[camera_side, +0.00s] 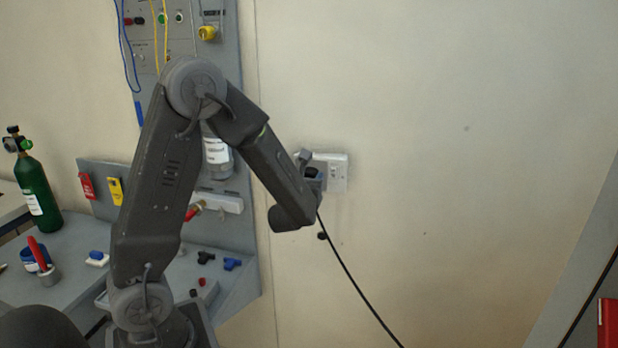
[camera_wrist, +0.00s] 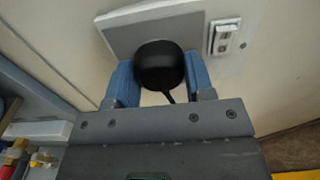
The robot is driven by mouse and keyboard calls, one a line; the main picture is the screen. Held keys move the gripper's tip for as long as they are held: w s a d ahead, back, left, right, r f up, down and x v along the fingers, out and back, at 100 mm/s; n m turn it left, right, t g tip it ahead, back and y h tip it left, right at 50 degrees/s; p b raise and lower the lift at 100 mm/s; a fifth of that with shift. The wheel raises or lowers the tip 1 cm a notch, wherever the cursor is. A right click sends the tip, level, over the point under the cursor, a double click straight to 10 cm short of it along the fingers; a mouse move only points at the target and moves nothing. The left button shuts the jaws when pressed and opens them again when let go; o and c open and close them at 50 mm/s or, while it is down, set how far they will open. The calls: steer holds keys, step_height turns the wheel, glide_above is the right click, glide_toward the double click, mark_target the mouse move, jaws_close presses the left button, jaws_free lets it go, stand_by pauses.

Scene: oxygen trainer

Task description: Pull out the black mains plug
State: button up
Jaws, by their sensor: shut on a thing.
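The black mains plug (camera_wrist: 160,66) is between the two blue fingers of my gripper (camera_wrist: 160,80) in the wrist view, with both fingers against its sides. My gripper is shut on it. The plug is in front of the wall socket plate (camera_wrist: 118,30); I cannot tell whether its pins are in the socket. In the side view the plug (camera_side: 312,173) is partly hidden by my gripper (camera_side: 312,180), close to the white socket plate (camera_side: 338,173). Its black cable (camera_side: 352,278) hangs down to the lower right.
A white switch (camera_wrist: 226,37) is right of the plug. A grey panel (camera_side: 240,120) with hoses and fittings stands left of the socket. A green cylinder (camera_side: 38,195) stands on the grey bench (camera_side: 65,280) at left. The wall right of the socket is clear.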

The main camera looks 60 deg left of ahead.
steer(key=c, duration=0.5)
steer(key=shift+v, duration=3)
steer(key=shift+c, duration=0.2)
steer(key=o, duration=1.3)
steer(key=shift+c, duration=0.2)
steer(key=shift+d, duration=0.1)
